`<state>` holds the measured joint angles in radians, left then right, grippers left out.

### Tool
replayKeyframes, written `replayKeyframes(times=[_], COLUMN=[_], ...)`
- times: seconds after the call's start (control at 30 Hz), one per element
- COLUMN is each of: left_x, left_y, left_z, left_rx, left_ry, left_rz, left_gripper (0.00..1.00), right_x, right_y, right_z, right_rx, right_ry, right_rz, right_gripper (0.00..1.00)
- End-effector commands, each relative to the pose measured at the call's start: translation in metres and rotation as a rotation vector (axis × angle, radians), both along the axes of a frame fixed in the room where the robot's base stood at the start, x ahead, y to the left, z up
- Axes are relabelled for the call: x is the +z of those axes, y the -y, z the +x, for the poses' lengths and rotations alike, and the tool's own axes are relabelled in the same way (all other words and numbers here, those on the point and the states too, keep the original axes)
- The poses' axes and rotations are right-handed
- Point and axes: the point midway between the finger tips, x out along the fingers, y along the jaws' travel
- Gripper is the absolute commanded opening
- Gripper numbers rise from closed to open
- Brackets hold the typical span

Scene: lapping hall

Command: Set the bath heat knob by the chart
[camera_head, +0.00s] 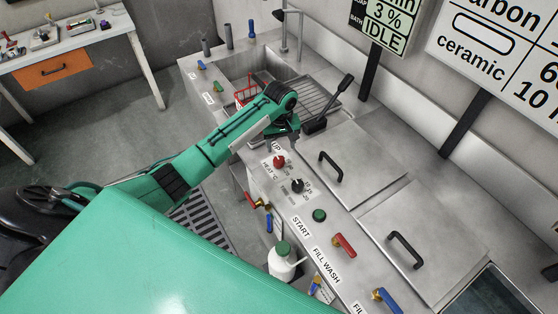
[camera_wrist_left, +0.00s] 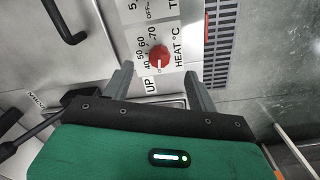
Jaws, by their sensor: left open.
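The red heat knob (camera_head: 279,161) sits on the sloped front panel of the bath, beside the label HEAT °C. It also shows in the left wrist view (camera_wrist_left: 159,57), with scale numbers from 40 to 70 around it. I cannot tell surely where its pointer stands. My left gripper (camera_head: 283,145) is just above the knob. In the left wrist view my left gripper (camera_wrist_left: 158,73) is open, one finger on each side of the knob, with nothing held. The chart (camera_head: 490,50) on the wall is cut off; "carbon" and "ceramic" are readable. My right gripper is not in view.
A black timer knob (camera_head: 297,186) and a green START button (camera_head: 319,215) follow along the panel, then a red valve lever (camera_head: 344,245). Lids with black handles (camera_head: 330,166) lie behind. A display (camera_head: 387,25) reads IDLE. A white bottle (camera_head: 283,262) stands in front.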

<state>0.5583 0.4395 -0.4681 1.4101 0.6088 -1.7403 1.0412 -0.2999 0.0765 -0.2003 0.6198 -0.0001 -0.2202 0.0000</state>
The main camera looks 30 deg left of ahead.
Motion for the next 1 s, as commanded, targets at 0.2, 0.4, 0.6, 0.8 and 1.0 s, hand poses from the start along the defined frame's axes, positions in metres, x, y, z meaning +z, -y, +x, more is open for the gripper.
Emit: replayKeyframes(times=[0.2, 0.4, 0.6, 0.8, 1.0], left_x=[0.014, -0.006, -0.048, -0.087, -0.111], left_y=[-0.016, -0.016, -0.016, -0.016, -0.016], left_z=[0.017, 0.017, 0.017, 0.017, 0.017], left_rx=[0.082, 0.087, 0.087, 0.086, 0.085], left_ry=[-0.015, -0.019, -0.020, -0.018, -0.016], left_rz=[0.005, 0.007, 0.006, 0.007, 0.006], left_gripper=[0.59, 0.59, 0.59, 0.59, 0.59], right_x=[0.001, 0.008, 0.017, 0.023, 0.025], right_y=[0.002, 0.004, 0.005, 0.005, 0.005], right_z=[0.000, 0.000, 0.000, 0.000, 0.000], right_rx=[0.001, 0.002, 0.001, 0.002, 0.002], right_ry=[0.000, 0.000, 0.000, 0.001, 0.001], right_rz=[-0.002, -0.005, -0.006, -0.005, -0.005], right_gripper=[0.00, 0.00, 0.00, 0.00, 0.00])
